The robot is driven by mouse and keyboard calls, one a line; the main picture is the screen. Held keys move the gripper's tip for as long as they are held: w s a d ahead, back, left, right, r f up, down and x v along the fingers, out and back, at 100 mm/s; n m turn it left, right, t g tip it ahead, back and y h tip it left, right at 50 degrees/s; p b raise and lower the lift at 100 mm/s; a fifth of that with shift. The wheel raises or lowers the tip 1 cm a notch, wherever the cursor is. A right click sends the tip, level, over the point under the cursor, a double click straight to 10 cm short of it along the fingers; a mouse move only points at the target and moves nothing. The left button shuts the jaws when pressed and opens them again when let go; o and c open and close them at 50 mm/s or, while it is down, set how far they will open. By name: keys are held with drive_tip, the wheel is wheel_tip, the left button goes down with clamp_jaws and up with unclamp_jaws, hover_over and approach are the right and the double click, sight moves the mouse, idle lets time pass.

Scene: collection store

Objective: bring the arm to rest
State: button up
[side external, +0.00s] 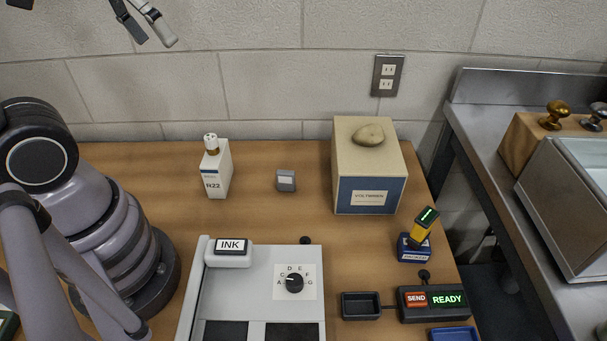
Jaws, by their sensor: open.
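My gripper (148,26) shows at the top left of the side external view, high in front of the wall and well above the table. Its two fingers are apart and nothing is between them. The top of the gripper is cut off by the picture edge. My arm rises from its base at the left of the table.
A white R22 bottle (217,171), a small grey block (286,181) and a box (370,195) with a stone (368,135) stand at the back. In front are an INK device (262,262), a black tray (361,306) and a SEND/READY panel (435,302). The air around my gripper is clear.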

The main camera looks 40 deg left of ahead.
drive_tip(key=shift+m+t+y, duration=0.6)
drive_tip(key=shift+t+y, duration=0.2)
drive_tip(key=shift+y, duration=0.1)
drive_tip(key=s+a, duration=0.3)
drive_tip(key=shift+r, duration=0.2)
